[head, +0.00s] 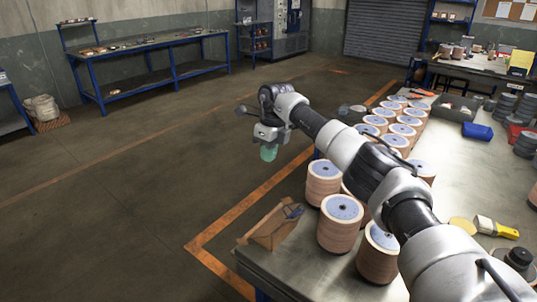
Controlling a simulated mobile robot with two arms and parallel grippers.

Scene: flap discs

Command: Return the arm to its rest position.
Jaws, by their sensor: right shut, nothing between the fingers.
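My right arm reaches in from the lower right, over the table with the flap discs, and stretches to the upper left. My right gripper (268,150) is at its end, beyond the table's left edge and above the open floor. It is shut and empty, pointing down. Stacks of flap discs (338,232) with grey-blue tops stand on the table (310,262) below and behind the arm. The arm hides part of several stacks. My left gripper does not show.
A brown wooden holder (272,225) sits at the table's near left corner. A yellow-handled brush (496,228), a blue bin (477,131) and dark disc stacks (525,143) lie to the right. Open floor (130,200) spreads left. A blue workbench (150,45) stands at the back.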

